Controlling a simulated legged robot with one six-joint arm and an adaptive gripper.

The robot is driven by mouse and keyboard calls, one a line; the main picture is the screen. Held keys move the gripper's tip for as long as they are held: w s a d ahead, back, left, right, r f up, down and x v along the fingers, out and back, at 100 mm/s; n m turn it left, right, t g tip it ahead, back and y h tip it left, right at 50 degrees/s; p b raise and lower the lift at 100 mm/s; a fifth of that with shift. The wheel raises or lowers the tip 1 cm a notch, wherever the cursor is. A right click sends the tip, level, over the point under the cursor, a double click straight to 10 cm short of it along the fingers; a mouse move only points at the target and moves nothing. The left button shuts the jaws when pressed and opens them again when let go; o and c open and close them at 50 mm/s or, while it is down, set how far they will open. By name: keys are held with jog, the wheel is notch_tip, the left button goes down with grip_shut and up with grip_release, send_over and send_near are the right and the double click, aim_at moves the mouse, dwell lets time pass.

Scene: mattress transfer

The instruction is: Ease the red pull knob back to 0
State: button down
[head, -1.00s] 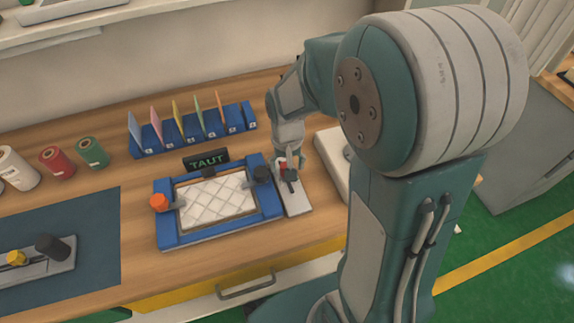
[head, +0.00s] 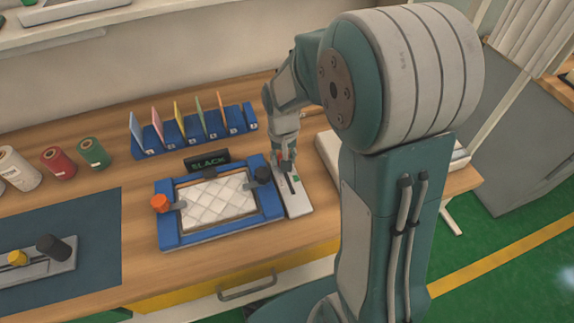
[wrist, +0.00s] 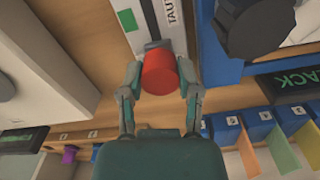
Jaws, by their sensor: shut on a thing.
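The red pull knob (wrist: 158,72) is a short red cylinder in the wrist view. My gripper (wrist: 158,80) has one finger on each side of it and is shut on it. The knob sits on a pale slide plate (head: 298,206) at the right of the blue frame, with a dark slot along it. In the wrist view the plate (wrist: 175,32) has a TAUT label and a green mark. The blue frame (head: 167,226) holds a white quilted pad (head: 217,199). A small sign (head: 207,161) behind it reads as SLACK. No 0 mark is readable.
A blue rack (head: 150,150) with coloured cards stands behind. A white box (head: 328,150) is close right of the slide. Bare wood lies in front of the frame.

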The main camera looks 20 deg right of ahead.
jog(key=shift+w, duration=0.9)
jog(key=shift+c, duration=1.5)
grip_release()
jog(key=shift+w, duration=0.1)
jog(key=shift+a, duration=0.1)
notch_tip(320, 180, up, 12)
